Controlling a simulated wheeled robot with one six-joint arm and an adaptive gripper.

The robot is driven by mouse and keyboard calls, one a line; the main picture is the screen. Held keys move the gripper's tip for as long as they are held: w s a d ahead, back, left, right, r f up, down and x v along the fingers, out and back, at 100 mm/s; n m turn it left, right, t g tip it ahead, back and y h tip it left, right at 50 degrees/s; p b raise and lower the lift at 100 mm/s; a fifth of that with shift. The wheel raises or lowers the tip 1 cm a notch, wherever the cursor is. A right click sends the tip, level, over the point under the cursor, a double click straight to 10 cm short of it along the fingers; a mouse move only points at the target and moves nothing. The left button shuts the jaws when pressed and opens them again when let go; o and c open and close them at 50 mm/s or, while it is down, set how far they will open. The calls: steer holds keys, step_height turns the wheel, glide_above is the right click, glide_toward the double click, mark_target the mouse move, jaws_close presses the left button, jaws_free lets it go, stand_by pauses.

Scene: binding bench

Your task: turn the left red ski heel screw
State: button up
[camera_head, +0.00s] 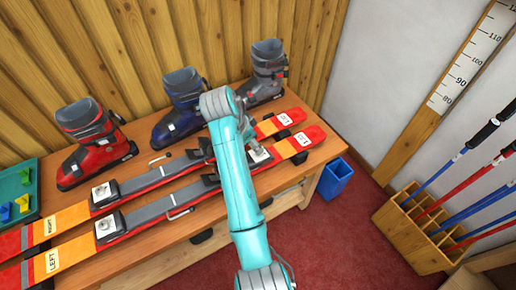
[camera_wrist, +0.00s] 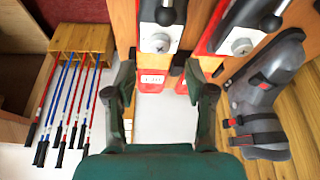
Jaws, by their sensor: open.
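Two red and orange skis lie on the bench; the front one is marked LEFT (camera_head: 53,262), the back one RIGHT (camera_head: 48,225). In the wrist view, the left ski's heel screw (camera_wrist: 157,43) is a round slotted head on a white plate. It sits beyond the fingertips of my gripper (camera_wrist: 162,75), near the middle. The right ski's heel screw (camera_wrist: 241,47) is to its right. My gripper is open, with nothing between its fingers. In the head view my teal arm hides most of the gripper and part of the left ski's heel piece (camera_head: 259,156).
Red (camera_head: 95,147), blue (camera_head: 178,105) and grey (camera_head: 267,72) boots stand behind the skis. A green tray (camera_head: 32,180) is at the left. A blue bin (camera_head: 335,180) stands by the bench's right end. A wooden rack (camera_head: 418,235) holds several poles farther right.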

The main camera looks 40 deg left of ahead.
steer(key=x, duration=0.5)
steer(key=shift+w+f, duration=0.1)
steer(key=shift+f, duration=0.2)
jaws_close()
